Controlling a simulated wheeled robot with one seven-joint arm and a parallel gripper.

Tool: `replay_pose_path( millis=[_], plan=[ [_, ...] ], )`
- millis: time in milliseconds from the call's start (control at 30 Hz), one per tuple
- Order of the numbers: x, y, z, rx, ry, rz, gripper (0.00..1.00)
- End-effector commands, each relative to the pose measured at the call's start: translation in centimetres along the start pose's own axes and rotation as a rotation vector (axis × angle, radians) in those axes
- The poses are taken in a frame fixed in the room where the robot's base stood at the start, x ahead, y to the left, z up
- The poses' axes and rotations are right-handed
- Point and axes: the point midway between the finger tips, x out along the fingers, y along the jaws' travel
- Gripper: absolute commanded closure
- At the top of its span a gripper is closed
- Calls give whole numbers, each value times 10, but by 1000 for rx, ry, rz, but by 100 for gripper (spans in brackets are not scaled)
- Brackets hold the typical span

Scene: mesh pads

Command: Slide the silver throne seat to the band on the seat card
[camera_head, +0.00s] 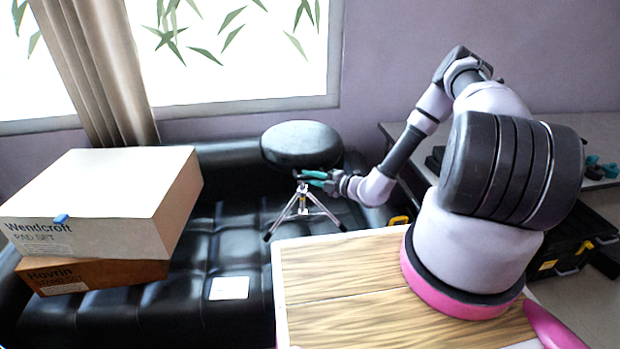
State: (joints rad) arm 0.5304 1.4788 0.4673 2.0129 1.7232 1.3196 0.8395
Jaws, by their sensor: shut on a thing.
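The throne (301,146) has a round black padded seat on a silver tripod stand (303,208). It stands upright on the black sofa in the middle of the head view. My gripper (312,178) reaches in from the right, just under the seat, and is shut on the throne's silver post. The teal fingers are small here, and the exact grip point is partly hidden. A small white card (229,288) lies flat on the sofa to the left and nearer. It may be the seat card; no band can be made out on it.
A white Wendcroft box (120,190) rests on a brown Hovrin box (95,274) at the left of the sofa. Black cases (565,262) stand at the right.

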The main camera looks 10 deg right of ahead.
Motion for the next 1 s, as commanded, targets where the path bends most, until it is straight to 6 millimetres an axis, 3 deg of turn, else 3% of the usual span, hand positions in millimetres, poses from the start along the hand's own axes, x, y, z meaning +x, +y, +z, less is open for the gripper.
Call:
replay_pose_path(
  millis=[300, 633, 667, 700, 1000],
  plan=[
    [-5, 44, -5, -2, 0, 9, 100],
    [-6, 46, -5, -1, -2, 9, 100],
    [-6, 46, -5, -1, -2, 9, 69],
    [-6, 46, -5, -1, -2, 9, 53],
    [-6, 44, -6, -1, -1, 4, 51]
  ],
)
